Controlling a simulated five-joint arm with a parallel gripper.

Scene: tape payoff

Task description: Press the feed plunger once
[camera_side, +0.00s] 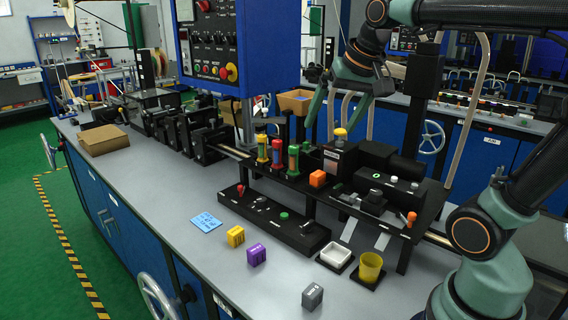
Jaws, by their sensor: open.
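My gripper (320,115) hangs over the back of the black raised rack (338,192), its fingers pointing down and apart, with nothing visible between them. I cannot tell for sure which part is the feed plunger. A box with a yellow round knob (341,134) stands on the rack just below and right of the fingers, apart from them as far as I can see. Left of it stand upright cylinders: one with a yellow cap (262,148), one red (277,154) and one green (293,159).
An orange cube (317,179) sits on the rack. On the grey table (190,205) lie a blue card (206,222), yellow (236,236), purple (257,254) and grey (312,296) blocks, a white tray (336,257) and a yellow cup (370,266).

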